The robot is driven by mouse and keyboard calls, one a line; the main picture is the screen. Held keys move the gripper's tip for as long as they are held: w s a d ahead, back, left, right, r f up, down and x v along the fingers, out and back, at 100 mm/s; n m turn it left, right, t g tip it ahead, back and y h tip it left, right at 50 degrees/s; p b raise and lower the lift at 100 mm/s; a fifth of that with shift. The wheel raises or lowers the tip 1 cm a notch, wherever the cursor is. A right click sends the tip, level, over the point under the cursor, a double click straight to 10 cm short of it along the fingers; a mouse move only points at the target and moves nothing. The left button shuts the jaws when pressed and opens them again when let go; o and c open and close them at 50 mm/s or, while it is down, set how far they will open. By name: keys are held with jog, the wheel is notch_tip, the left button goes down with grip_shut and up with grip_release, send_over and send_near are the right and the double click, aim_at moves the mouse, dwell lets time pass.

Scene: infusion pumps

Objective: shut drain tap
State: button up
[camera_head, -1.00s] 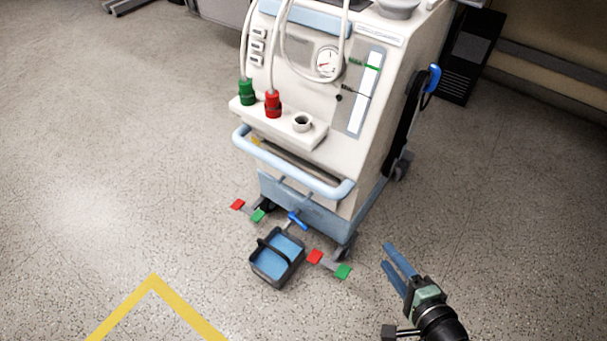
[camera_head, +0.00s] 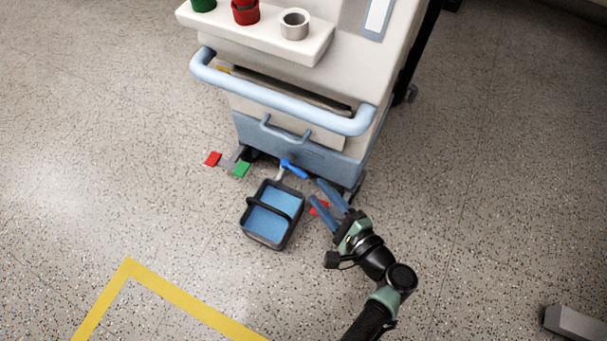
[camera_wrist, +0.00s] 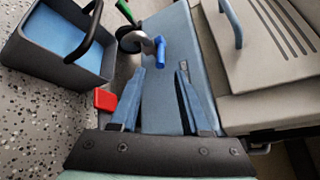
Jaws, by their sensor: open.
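The drain tap has a blue lever handle (camera_head: 293,169) on a short grey spout low on the front of the white and blue machine. In the wrist view the blue handle (camera_wrist: 161,52) shows just beyond my fingertips, with the grey spout to its left. My gripper (camera_head: 322,190) is open and empty, to the right of and slightly below the tap. I see no contact.
A dark bucket (camera_head: 244,227) with blue liquid and a raised handle stands on the floor below the tap. Red and green pedals (camera_head: 241,169) lie left of it; a red pedal (camera_wrist: 105,100) is beside my fingers. A light blue push bar (camera_head: 280,98) juts out above. Floor at left is clear.

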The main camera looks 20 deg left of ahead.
aim_at(305, 175)
jog(key=b+x, duration=0.3)
jog(key=x, duration=0.3)
jog(key=shift+d+f, duration=0.1)
jog(key=shift+f, duration=0.05)
jog(key=shift+w+a, duration=0.3)
jog(key=shift+a, duration=0.2)
grip_shut()
